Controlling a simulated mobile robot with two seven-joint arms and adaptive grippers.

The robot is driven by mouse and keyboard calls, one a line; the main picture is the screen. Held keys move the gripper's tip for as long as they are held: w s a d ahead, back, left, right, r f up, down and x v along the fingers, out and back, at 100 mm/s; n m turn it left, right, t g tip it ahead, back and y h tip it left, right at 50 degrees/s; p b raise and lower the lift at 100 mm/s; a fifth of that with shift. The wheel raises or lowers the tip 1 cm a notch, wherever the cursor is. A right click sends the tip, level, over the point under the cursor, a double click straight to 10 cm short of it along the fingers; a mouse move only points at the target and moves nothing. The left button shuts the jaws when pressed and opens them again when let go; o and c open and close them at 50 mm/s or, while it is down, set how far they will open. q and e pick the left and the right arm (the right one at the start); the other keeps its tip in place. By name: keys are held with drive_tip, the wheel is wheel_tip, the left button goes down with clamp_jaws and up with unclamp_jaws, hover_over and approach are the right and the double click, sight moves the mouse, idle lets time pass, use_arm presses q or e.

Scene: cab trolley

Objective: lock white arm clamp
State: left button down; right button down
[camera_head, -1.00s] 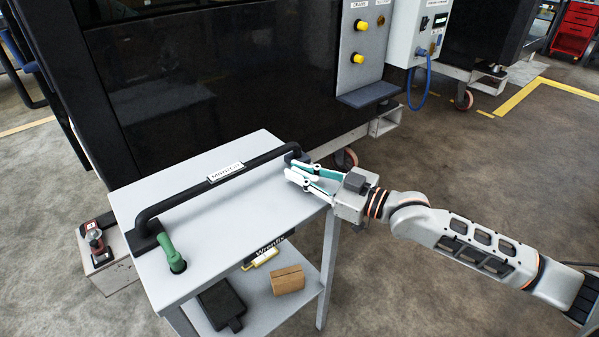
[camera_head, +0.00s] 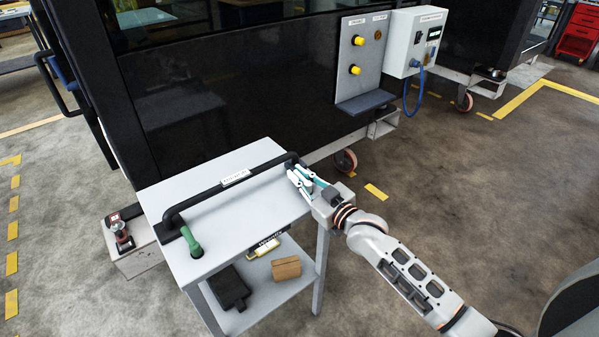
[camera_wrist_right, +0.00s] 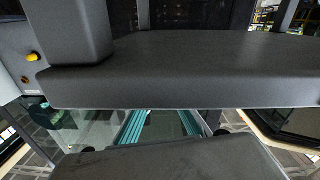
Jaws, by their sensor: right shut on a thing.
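My right gripper (camera_head: 298,186) has its fingers at the right end of the black bar handle (camera_head: 260,168) on top of the grey trolley (camera_head: 240,200). It is shut on that end of the handle, though the exact contact is hard to see. In the right wrist view a large dark bar (camera_wrist_right: 190,65) crosses the picture, with teal finger parts (camera_wrist_right: 130,128) below it. I cannot make out a white arm clamp in either view. My left gripper is not in view.
A green grip (camera_head: 191,240) stands at the trolley's left end. Its lower shelf holds a black case (camera_head: 229,288) and a brown block (camera_head: 286,268). The black cab (camera_head: 230,90) stands close behind, with a grey button panel (camera_head: 362,60). Floor on the right is open.

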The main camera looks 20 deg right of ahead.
drive_tip(key=shift+d+r+h, duration=0.15)
drive_tip(key=shift+r+h, duration=0.05)
drive_tip(key=shift+h, duration=0.1)
drive_tip(key=shift+f, duration=0.1)
drive_tip(key=c, duration=2.3)
unclamp_jaws()
drive_tip(key=shift+c, duration=0.2)
drive_tip(key=shift+o, duration=1.3)
drive_tip(key=shift+s+d, duration=0.1)
drive_tip(key=shift+s, duration=0.05)
drive_tip(key=shift+f, duration=0.1)
drive_tip(key=v, duration=1.2)
drive_tip(key=shift+f, duration=0.1)
